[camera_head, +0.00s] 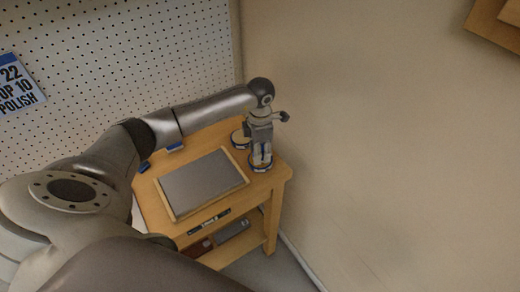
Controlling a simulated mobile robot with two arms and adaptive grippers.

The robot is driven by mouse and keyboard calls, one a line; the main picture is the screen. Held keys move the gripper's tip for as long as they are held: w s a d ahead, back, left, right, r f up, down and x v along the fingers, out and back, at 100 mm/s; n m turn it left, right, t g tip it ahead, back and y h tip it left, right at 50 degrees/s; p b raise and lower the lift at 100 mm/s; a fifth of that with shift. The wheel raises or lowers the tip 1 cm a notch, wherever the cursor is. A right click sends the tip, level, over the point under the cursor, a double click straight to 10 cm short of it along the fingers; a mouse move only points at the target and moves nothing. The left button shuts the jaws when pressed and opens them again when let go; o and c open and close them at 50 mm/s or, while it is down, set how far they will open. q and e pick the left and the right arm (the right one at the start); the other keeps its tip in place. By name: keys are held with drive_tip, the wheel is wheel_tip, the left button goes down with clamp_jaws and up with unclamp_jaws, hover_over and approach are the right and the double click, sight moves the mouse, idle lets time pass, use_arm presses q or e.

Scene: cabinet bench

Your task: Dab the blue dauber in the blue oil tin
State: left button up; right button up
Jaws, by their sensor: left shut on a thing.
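My left gripper (261,147) points down at the right end of the wooden bench. It is shut on the blue dauber (262,153), which shows only as small blue and pale parts between the fingers. A round tin with a dark blue side (261,168) stands directly below the fingers, near the bench's right edge. The dauber's lower end is over or inside the tin; I cannot tell whether it touches the oil. My right gripper is out of view.
A second round tin (239,140) stands just behind and left of my gripper. A grey panel in a wooden frame (203,182) covers the bench's middle. Small blue items (175,147) lie behind it. A pegboard (150,60) and bare walls bound the bench; a shelf below holds boxes (232,231).

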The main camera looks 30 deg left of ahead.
use_arm(q)
drive_tip(key=shift+f+b, duration=0.3)
drive_tip(key=shift+f, duration=0.1)
idle(0.5)
drive_tip(key=shift+f, duration=0.15)
idle(1.0)
drive_tip(key=shift+r+p, duration=0.3)
drive_tip(key=shift+r, duration=0.55)
drive_tip(key=shift+r+p, duration=1.55)
drive_tip(key=shift+r, duration=1.2)
